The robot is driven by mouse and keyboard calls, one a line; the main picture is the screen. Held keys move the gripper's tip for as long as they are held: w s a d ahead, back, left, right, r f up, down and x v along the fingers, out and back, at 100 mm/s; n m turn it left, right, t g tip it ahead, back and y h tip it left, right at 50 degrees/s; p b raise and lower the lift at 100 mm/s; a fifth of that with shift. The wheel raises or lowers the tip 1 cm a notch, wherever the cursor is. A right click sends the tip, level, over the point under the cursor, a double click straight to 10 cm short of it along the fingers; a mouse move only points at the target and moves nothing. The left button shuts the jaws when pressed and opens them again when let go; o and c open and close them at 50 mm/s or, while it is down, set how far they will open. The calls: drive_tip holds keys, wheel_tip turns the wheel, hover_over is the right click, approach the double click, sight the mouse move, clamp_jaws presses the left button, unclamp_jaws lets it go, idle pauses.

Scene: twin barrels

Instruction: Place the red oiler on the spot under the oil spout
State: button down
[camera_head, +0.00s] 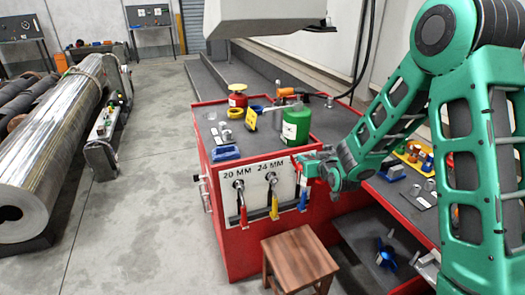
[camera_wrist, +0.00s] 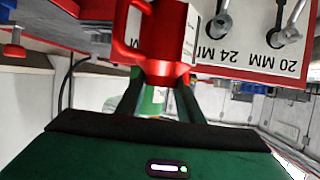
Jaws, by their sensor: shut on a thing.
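My gripper (camera_head: 322,168) is at the right end of the white panel (camera_head: 255,178) on the red bench, in the head view. In the wrist view the red oiler (camera_wrist: 158,42), with a side handle, stands between the dark fingers of my gripper (camera_wrist: 162,82). That view shows the panel lettering upside down. I cannot tell which fitting is the oil spout, and the spot under it is not identifiable.
A green can (camera_head: 296,124) stands on the bench top close behind my gripper. Red, yellow (camera_head: 274,207) and blue handles hang on the panel front. A wooden stool (camera_head: 299,258) stands before the bench. The floor to the left is clear up to the large metal roller (camera_head: 55,140).

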drive_tip(key=a+r+n+y, duration=0.2)
drive_tip(key=a+r, duration=0.6)
drive_tip(key=a, duration=0.2)
drive_tip(key=shift+g, duration=0.3)
drive_tip(key=w+a, duration=0.2)
drive_tip(key=w, duration=0.3)
drive_tip(key=w+a, duration=0.1)
drive_tip(key=w, duration=0.4)
drive_tip(key=w+a, duration=0.2)
drive_tip(key=w, duration=0.4)
drive_tip(key=shift+w+a+r, duration=0.1)
drive_tip(key=shift+a, duration=0.25)
wheel_tip(320, 180, down, 4)
drive_tip(key=shift+w+r, duration=0.15)
drive_tip(key=shift+r, duration=0.1)
drive_tip(key=c, duration=1.2)
unclamp_jaws()
drive_tip(key=shift+f, duration=0.1)
drive_tip(key=v, duration=1.2)
